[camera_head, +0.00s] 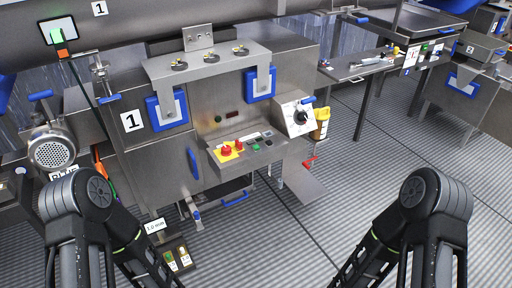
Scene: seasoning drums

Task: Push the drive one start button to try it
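A steel machine with a large "1" label (132,121) stands at the left centre. A sloped control panel (212,151) sticks out from its front. On the panel are red knobs on a yellow plate (228,151), a green button (257,148) and several small dark and pale buttons. Their lettering is too small to read, so I cannot tell which button is marked drive one start. My two black arms come in at the lower left and lower right, well short of the panel. Both grippers are out of view below the picture.
A dial box (298,116) with a black knob sits right of the panel. A red-handled valve (309,161) and a yellow container (321,124) are beside it. A work table (349,72) and a machine labelled 2 (466,85) stand at right. The ribbed floor (340,215) is open between my arms.

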